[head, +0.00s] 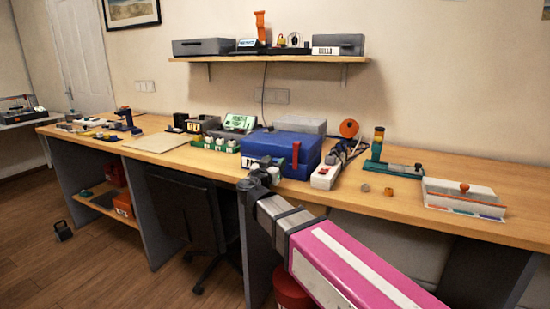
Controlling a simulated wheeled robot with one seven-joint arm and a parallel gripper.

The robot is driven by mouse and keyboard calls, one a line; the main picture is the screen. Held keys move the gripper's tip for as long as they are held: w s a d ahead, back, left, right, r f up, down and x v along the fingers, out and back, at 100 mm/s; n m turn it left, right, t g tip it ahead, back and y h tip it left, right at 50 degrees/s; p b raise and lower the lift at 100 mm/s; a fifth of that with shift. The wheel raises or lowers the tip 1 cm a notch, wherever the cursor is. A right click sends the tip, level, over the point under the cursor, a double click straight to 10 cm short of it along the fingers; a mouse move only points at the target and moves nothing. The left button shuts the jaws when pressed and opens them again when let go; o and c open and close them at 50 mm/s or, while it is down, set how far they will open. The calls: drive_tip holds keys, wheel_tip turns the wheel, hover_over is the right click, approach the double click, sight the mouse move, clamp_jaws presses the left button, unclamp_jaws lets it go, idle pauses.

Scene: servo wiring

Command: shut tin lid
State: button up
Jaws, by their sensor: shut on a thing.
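A blue box (282,146), which looks like the tin, stands on the workbench near the middle of the head view. It has a white label low on its front and a red upright piece (295,157) at its right front. My gripper (265,165) is at the front of the blue box and appears shut on its front edge. The fingers are small and dark, so the exact grip is hard to see. My wrist and arm hide the area below the box front. Whether the lid lies fully flat is unclear.
A grey box (301,125) stands behind the blue one. A white power strip (326,175) lies close on its right, and green trays with white parts (221,145) on its left. A white-lidded case (463,193) is farther right. A shelf (270,59) hangs above.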

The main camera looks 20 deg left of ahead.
drive_tip(key=shift+f, duration=0.45)
drive_tip(key=o, duration=1.3)
drive_tip(key=shift+s, duration=0.45)
drive_tip(key=s, duration=0.3)
drive_tip(key=s+f, duration=0.1)
drive_tip(key=s, duration=0.5)
drive_tip(key=shift+s+a+f, duration=0.25)
drive_tip(key=shift+s+a, duration=0.1)
drive_tip(key=shift+a, duration=0.05)
drive_tip(key=shift+s, duration=0.15)
